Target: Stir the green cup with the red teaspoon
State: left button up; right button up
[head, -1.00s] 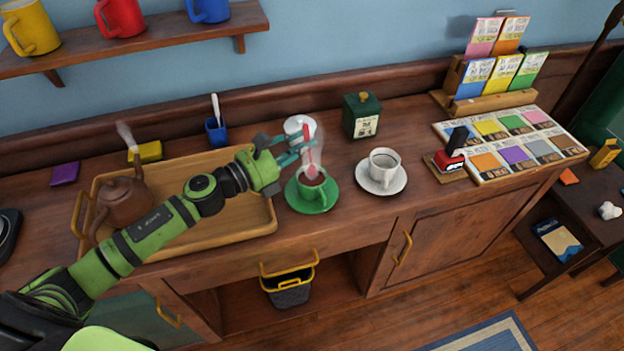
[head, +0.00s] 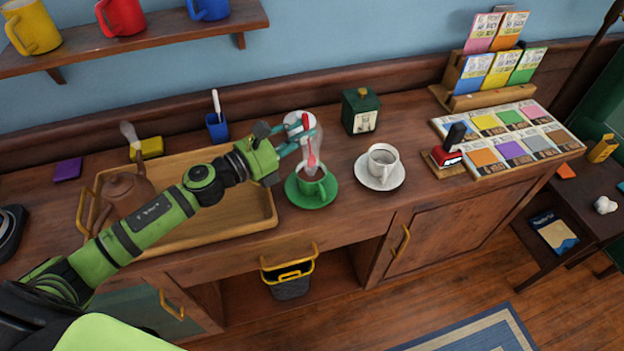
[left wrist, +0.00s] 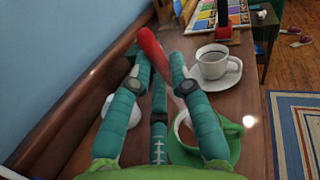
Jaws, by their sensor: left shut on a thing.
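The red teaspoon (head: 311,155) is held upright in my left gripper (head: 300,137), which is shut on it above the green cup (head: 313,188). The spoon's lower end is at the cup's mouth; I cannot tell whether it touches the brown drink. Pale steam blurs this area. The green cup stands upright on a green saucer (head: 329,198). My right gripper is out of view.
A white cup with a dark drink (head: 382,166) stands on a saucer to the right. A white round vessel (head: 298,120) is close behind my gripper. A wooden tray (head: 235,215) with a brown teapot (head: 125,193) lies left. A green canister (head: 361,111) stands behind.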

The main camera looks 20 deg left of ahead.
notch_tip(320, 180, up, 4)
jog(key=p, duration=0.4)
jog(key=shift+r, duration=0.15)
